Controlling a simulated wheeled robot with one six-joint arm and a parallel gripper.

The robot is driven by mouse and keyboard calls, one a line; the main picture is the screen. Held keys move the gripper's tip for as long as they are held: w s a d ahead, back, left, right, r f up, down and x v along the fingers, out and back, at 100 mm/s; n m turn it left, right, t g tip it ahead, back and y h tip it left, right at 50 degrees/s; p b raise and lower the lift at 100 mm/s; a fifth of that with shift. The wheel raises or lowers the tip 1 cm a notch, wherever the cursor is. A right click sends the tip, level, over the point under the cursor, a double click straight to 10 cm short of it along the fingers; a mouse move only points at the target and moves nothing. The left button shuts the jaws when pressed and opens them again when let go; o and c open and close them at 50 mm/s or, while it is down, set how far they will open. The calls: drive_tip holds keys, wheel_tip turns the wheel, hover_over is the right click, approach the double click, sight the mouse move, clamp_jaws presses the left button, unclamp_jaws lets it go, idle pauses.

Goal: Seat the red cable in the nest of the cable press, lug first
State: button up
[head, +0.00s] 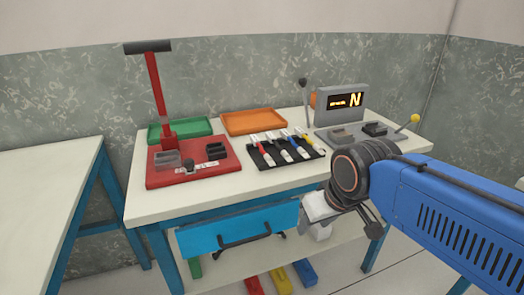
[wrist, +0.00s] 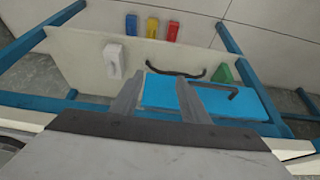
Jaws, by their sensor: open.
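A black rack (head: 256,160) on the table holds several short cables with white bodies and coloured parts. The red cable (head: 261,141) appears to be at its left end; its lug is too small to make out. A red-based press (head: 160,180) with a tall red lever (head: 154,85) stands to the left, with grey and black blocks on its base. I cannot tell which part is the nest. My gripper (head: 312,210) is low at the table's front right, apart from rack and press. In the wrist view my gripper (wrist: 158,98) has its fingers spread and empty.
A green tray (head: 180,131) and an orange tray (head: 255,121) lie behind. A grey device (head: 345,103) with a lit display stands right.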

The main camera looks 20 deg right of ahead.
drive_tip(key=shift+c, duration=0.6)
wheel_tip(320, 180, up, 27)
drive_tip(key=g, duration=0.5)
hover_over(254, 137)
wheel_tip(254, 137, down, 17)
drive_tip(key=shift+f, duration=0.15)
drive_tip(key=shift+c, duration=0.6)
clamp_jaws()
